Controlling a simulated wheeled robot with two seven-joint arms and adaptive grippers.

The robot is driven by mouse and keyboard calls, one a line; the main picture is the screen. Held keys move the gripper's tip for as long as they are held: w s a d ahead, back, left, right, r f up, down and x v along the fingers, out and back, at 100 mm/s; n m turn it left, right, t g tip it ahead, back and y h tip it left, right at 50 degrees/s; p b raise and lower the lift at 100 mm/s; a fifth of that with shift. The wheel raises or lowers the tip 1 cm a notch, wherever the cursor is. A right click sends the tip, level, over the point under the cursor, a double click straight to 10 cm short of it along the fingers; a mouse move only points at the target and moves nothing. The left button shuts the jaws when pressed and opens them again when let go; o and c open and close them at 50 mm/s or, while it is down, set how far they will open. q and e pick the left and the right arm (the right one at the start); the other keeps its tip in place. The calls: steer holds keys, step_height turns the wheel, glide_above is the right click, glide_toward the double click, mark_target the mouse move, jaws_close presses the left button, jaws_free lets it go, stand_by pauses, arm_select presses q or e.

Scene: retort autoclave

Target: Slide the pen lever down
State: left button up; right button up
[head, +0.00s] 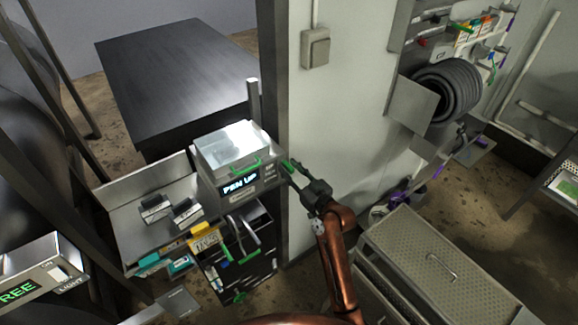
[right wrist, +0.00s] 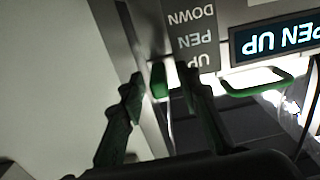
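The recorder box (head: 232,150) has a lit display (head: 240,183) reading PEN UP. The display also shows upside down in the right wrist view (right wrist: 277,38). A plate marked UP, PEN, DOWN (right wrist: 193,42) is beside it. The green pen lever (right wrist: 158,80) sticks out beside this plate. My right gripper (right wrist: 162,82) is open, its dark green fingers apart on either side of the lever; contact cannot be told. In the head view my right gripper (head: 290,170) is at the box's right side. My left gripper is not in view.
A green handle (head: 245,167) is on the box front. A wall post (head: 272,90) stands close behind the lever. A perforated metal cabinet (head: 430,265) stands at right, and a dark table (head: 180,75) behind.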

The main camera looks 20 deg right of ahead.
steer(key=shift+w, duration=0.3)
steer(key=shift+a, duration=0.1)
steer(key=shift+c, duration=0.5)
jaws_close()
steer(key=shift+f, duration=0.15)
